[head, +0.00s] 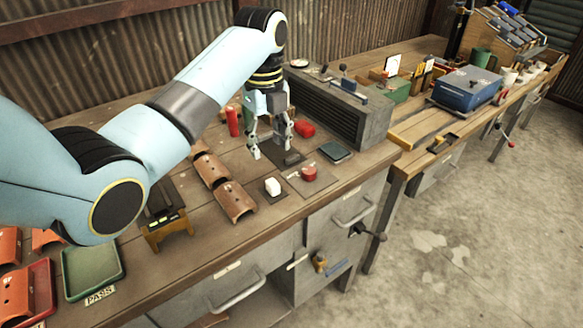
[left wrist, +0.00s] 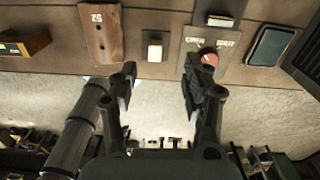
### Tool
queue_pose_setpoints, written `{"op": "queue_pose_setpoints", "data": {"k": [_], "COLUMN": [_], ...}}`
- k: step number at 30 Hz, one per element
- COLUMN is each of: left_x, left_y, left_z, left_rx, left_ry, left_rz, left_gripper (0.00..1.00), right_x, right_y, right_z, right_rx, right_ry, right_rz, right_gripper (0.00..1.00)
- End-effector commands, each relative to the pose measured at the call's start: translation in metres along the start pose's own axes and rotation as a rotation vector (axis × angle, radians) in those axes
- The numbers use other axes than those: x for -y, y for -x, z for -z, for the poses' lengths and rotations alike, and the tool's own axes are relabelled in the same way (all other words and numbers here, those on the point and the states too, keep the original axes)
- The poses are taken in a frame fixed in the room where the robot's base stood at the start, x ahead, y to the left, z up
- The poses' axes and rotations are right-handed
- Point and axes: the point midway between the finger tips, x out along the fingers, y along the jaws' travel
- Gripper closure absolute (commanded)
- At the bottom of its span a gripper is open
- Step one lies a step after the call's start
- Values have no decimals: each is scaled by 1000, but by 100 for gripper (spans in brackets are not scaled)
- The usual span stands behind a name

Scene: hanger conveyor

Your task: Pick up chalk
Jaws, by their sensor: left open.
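A small white block (head: 272,187), which looks like the chalk, stands on a dark square near the front edge of the bench. It also shows in the left wrist view (left wrist: 154,46), ahead of the fingers and between their lines. My left gripper (head: 271,147) points down over the bench, behind the block in the head view. Its fingers are spread, with nothing between them in the left wrist view (left wrist: 161,74). The gripper and the block are apart. My right gripper is in neither view.
A plate with a red knob (head: 309,173) lies right of the block, with a dark flat pad (head: 335,151) beyond. Brown curved pieces (head: 235,201) lie to the left. A red can (head: 233,121) and a grey ribbed box (head: 335,108) stand behind.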

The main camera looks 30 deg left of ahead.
Motion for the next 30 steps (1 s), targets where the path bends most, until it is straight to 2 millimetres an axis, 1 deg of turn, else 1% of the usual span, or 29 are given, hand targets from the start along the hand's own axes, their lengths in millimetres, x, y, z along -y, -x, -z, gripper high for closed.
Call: {"op": "queue_pose_setpoints", "data": {"k": [2,3,5,8,9,12,14,15,17,21,23,24,26,30], "left_x": [0,-1,-2,-1,0,2,2,2,0,-2,-2,-2,-2,-2], "left_y": [-1,-5,-15,-33,-39,-50,-54,-57,-64,-86,-96,-100,-104,-106], "left_z": [-1,0,0,0,-1,-1,-1,-1,1,4,3,3,3,3], "left_rx": [-5,-6,-7,-6,-6,-6,-6,-6,-7,-7,-6,-6,-5,-4], "left_ry": [-28,-35,-37,-36,-35,-36,-35,-35,-35,-34,-34,-34,-34,-34], "left_rz": [-4,-5,-5,-5,-5,-5,-6,-5,-7,-6,-5,-6,-4,-4], "left_gripper": [52,52,52,52,52,52,52,52,52,52,52,52,52,52], "right_x": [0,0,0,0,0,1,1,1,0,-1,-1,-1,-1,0], "right_y": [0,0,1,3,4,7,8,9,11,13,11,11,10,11], "right_z": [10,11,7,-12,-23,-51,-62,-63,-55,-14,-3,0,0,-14], "right_rx": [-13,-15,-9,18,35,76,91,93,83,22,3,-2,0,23], "right_ry": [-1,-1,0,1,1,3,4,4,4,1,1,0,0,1], "right_rz": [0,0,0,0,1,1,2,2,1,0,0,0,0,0], "right_gripper": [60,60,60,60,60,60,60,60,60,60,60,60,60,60]}}
